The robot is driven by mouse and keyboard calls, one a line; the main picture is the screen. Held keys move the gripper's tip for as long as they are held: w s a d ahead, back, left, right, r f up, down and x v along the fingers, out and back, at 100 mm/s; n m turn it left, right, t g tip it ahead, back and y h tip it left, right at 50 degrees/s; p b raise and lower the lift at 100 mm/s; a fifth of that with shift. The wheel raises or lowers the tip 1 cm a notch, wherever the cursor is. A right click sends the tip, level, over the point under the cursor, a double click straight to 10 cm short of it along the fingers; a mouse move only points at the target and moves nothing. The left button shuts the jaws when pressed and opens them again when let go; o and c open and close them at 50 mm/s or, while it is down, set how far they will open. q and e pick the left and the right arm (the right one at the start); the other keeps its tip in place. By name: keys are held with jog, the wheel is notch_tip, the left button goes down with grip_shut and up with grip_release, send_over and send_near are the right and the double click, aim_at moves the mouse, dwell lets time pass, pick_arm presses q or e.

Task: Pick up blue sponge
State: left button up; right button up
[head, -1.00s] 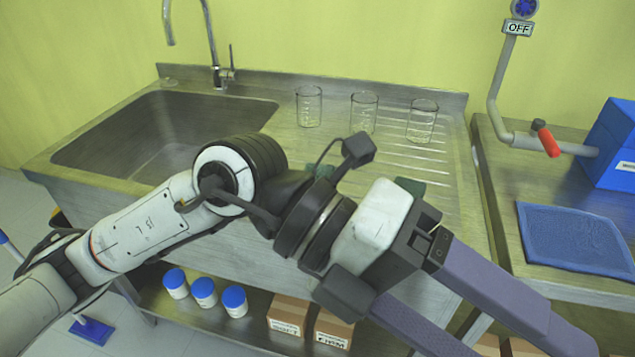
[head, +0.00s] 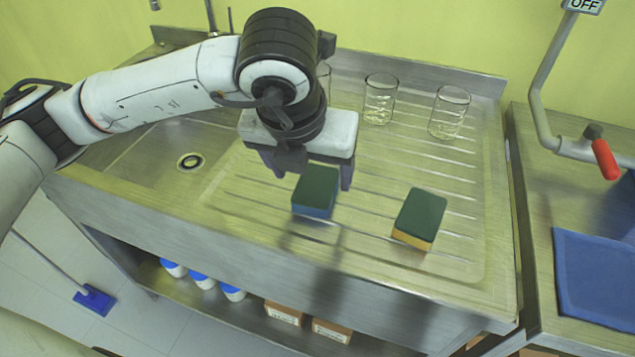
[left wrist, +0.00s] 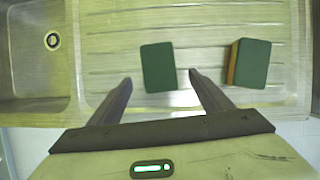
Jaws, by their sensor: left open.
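The blue sponge (head: 315,193) has a dark green top and a blue side and lies on the ribbed drainboard. It also shows in the left wrist view (left wrist: 158,67), just beyond the fingertips and between their lines. My left gripper (head: 308,178) is open and empty, pointing down above and behind the blue sponge in the head view; in the left wrist view its two fingers (left wrist: 163,86) are spread apart. A second sponge (head: 419,219), green on top with an orange-yellow side, lies to the right; it also shows in the left wrist view (left wrist: 248,63). My right gripper is not in view.
Glass beakers (head: 380,99) stand along the back of the drainboard, one partly hidden by my left arm. The sink (head: 150,150) is to the left. A blue mat (head: 595,278) lies on the right counter, near a pipe with a red handle (head: 606,160).

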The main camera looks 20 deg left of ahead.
aim_at(315, 186)
pick_arm(q)
jog(key=shift+w+f, duration=0.3)
jog(key=shift+f, duration=0.3)
jog(key=p+x, duration=0.1)
jog(key=x, duration=0.2)
jog(key=shift+w+a+f, duration=0.15)
jog(key=shift+w+f, duration=0.25)
jog(key=shift+f, duration=0.2)
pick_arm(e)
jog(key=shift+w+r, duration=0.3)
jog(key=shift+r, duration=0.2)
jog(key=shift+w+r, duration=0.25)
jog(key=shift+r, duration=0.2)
pick_arm(q)
jog(key=shift+f+b, duration=0.2)
jog(key=shift+b, duration=0.4)
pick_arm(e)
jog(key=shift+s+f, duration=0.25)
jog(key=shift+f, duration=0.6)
pick_arm(q)
jog(key=c, duration=1.1)
